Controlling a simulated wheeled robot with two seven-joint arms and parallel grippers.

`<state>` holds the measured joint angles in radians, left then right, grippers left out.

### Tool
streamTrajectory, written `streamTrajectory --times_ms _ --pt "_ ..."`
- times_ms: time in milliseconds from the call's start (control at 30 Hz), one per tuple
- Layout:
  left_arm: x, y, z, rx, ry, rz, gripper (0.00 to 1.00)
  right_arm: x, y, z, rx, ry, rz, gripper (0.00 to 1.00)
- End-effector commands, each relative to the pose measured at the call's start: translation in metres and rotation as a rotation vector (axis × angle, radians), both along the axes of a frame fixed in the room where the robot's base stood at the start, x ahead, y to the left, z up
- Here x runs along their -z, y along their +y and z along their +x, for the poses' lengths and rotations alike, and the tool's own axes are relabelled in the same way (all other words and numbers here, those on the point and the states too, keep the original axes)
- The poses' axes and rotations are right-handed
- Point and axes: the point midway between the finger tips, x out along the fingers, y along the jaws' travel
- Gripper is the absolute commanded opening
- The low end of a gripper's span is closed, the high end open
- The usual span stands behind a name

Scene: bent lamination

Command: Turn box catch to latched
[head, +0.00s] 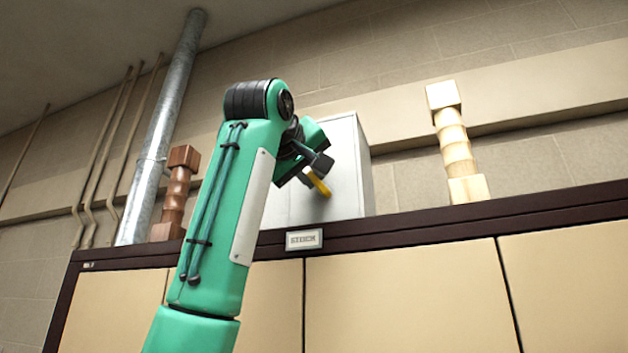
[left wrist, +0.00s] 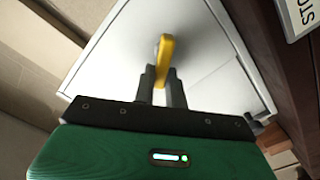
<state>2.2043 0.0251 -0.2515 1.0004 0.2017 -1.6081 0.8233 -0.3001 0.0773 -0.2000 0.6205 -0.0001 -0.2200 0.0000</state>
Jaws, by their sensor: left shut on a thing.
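A light grey metal box (head: 345,150) stands on top of the dark-framed cabinet, against the wall. Its yellow catch (head: 319,184) sticks out on the front face, tilted in the head view. In the left wrist view the yellow catch (left wrist: 165,52) stands between the two dark fingers of my left gripper (left wrist: 161,88), which is shut on it. My left gripper (head: 312,170) also shows in the head view, and my green arm hides the left part of the box. The right gripper is not in view.
A dark wooden turned post (head: 176,195) stands left of my arm, and a pale one (head: 455,145) stands right of the box. A label plate (head: 304,239) is on the cabinet edge (head: 420,228). Pipes (head: 165,125) run up the wall at left.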

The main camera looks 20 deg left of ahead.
Motion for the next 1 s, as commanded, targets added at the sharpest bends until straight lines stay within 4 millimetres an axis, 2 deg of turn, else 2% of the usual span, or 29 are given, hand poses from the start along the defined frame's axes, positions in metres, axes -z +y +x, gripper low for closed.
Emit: streamTrajectory --times_ms 100,600,1000 --pt "0.004 0.002 0.0 0.001 0.003 -0.113 0.0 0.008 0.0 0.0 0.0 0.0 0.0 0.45" --pt "0.013 0.008 0.0 0.002 0.019 -0.582 0.0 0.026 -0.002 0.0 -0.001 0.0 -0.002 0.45" --pt "0.019 0.011 0.0 0.0 0.029 -0.861 0.0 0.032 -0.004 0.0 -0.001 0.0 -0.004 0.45"
